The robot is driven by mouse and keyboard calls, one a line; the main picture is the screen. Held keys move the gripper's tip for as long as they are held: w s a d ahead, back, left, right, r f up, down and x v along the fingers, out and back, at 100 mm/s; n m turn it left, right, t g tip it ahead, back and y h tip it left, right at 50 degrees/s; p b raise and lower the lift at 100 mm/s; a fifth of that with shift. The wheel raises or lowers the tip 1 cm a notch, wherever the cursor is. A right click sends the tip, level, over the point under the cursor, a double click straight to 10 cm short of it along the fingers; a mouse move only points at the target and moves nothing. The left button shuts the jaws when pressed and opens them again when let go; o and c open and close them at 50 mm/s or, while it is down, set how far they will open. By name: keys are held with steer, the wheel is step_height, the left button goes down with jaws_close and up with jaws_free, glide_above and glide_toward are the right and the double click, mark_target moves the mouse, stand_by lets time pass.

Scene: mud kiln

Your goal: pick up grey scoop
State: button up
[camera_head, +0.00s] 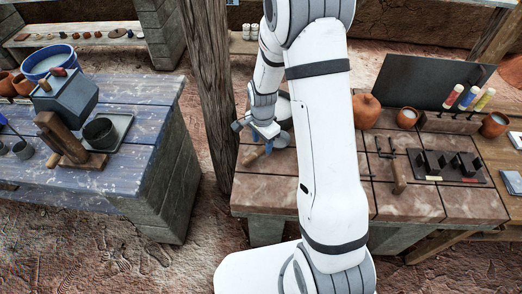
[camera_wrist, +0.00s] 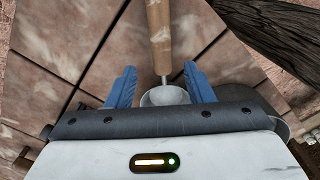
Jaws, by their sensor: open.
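The grey scoop has a light wooden handle, seen in the wrist view (camera_wrist: 160,36), and a grey bowl (camera_wrist: 166,96). It lies on the tiled worktop, with the handle pointing away from my gripper. My gripper (camera_wrist: 160,70) has its two blue fingers apart, one on each side of the scoop's neck and bowl. No contact is visible, and the lower bowl is hidden behind the gripper body. In the head view, my gripper (camera_head: 263,137) is low over the worktop's left end, with the scoop's handle (camera_head: 252,157) just below it.
A dark wooden post (camera_head: 207,90) stands close left of my gripper. A rounded grey vessel (camera_wrist: 276,122) is close at the right in the wrist view. A clay jar (camera_head: 366,110) and a black-block rack (camera_head: 447,165) stand farther right on the worktop.

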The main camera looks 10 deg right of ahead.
mark_target(261, 148)
steer(key=shift+a+f+p, duration=0.2)
steer(key=shift+f+p, duration=0.25)
steer(key=shift+f, duration=1.65)
steer(key=shift+c, duration=0.4)
jaws_close()
steer(key=shift+w+r, duration=0.1)
steer(key=shift+r, duration=0.05)
